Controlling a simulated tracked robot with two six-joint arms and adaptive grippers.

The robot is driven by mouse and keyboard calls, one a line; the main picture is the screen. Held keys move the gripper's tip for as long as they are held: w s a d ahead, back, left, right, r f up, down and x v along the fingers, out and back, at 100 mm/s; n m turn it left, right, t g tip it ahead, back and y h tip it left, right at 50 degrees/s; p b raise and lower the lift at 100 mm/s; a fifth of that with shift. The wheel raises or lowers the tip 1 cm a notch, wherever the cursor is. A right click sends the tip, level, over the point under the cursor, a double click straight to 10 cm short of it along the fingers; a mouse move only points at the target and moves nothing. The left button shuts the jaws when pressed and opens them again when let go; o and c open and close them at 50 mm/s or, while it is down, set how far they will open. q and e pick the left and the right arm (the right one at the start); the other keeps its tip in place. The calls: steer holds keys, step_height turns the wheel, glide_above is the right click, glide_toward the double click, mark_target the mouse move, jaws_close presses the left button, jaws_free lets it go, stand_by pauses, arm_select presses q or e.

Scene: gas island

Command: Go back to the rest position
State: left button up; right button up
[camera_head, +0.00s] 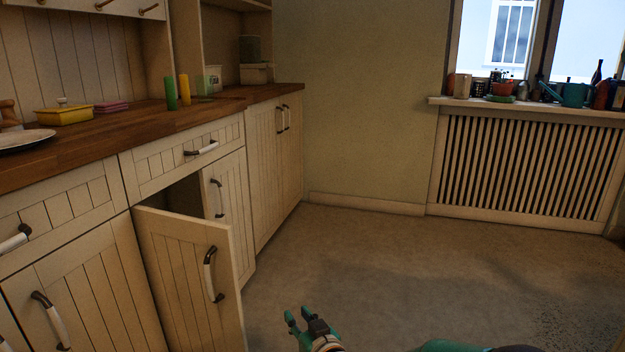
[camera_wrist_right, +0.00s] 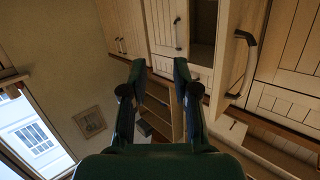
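My right gripper (camera_head: 304,322) is low in the head view, over the floor and to the right of the open cabinet door. In the right wrist view its fingers (camera_wrist_right: 159,72) are spread apart with nothing between them. The open cabinet door (camera_head: 190,275) is cream and panelled, with a dark and white handle; it also shows in the right wrist view (camera_wrist_right: 232,45), apart from the fingers. The dark cabinet opening (camera_head: 180,192) is partly hidden behind the door. My left gripper is in neither view.
A wooden counter (camera_head: 80,150) runs along the left, bearing a yellow butter dish (camera_head: 62,116), a plate (camera_head: 22,140) and green and yellow cylinders. The floor (camera_head: 350,255) is clear. A slatted radiator cover (camera_head: 525,165) stands below the window at the back right.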

steer(key=s+d+f+m+g+h+p, duration=0.1)
steer(key=s+d+f+m+g+h, duration=0.15)
steer(key=s+d+f, duration=0.5)
steer(key=s+d+f+m+g+h+p, duration=0.1)
steer(key=s+d+f+g+p, duration=0.2)
steer(key=d+f, duration=0.7)
steer(key=s+a+f+m+g, duration=0.15)
steer(key=s+f+g, duration=0.25)
steer(key=s, duration=0.8)
steer(key=s+f+m+g, duration=0.2)
steer(key=s+f+g, duration=0.2)
steer(key=s, duration=0.9)
step_height(320, 180, up, 38)
steer(key=p, duration=3.7)
steer(key=shift+w+f, duration=0.2)
steer(key=shift+w, duration=0.15)
